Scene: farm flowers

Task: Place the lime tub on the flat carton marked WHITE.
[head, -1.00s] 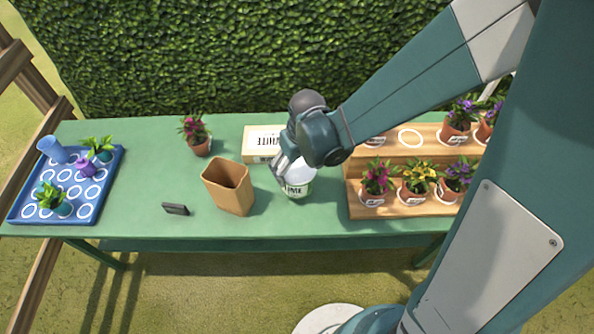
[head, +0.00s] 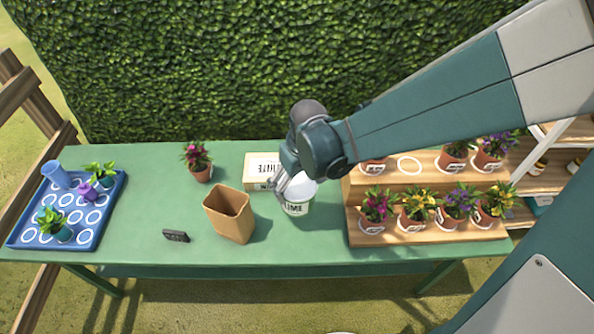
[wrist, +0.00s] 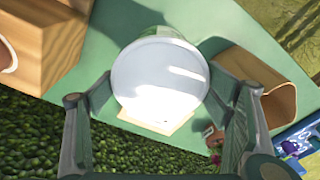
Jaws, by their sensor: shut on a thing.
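The lime tub (head: 297,208), a white tub with a round white lid and the word LIME on its side, is upright in my gripper (head: 290,187). In the wrist view my gripper (wrist: 160,82) has one finger on each side of the lid (wrist: 160,75). The tub seems slightly above the green table, though its underside is hidden. The flat carton marked WHITE (head: 262,165) lies on the table just behind and left of the tub, its right part hidden by my gripper. It also shows partly in the wrist view (wrist: 130,117), beyond the tub.
A brown open bin (head: 230,220) stands left of the tub. A wooden stepped stand (head: 354,222) with potted flowers is close on the right. A potted flower (head: 199,168), a small dark sign (head: 176,236) and a blue tray (head: 88,236) are further left.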

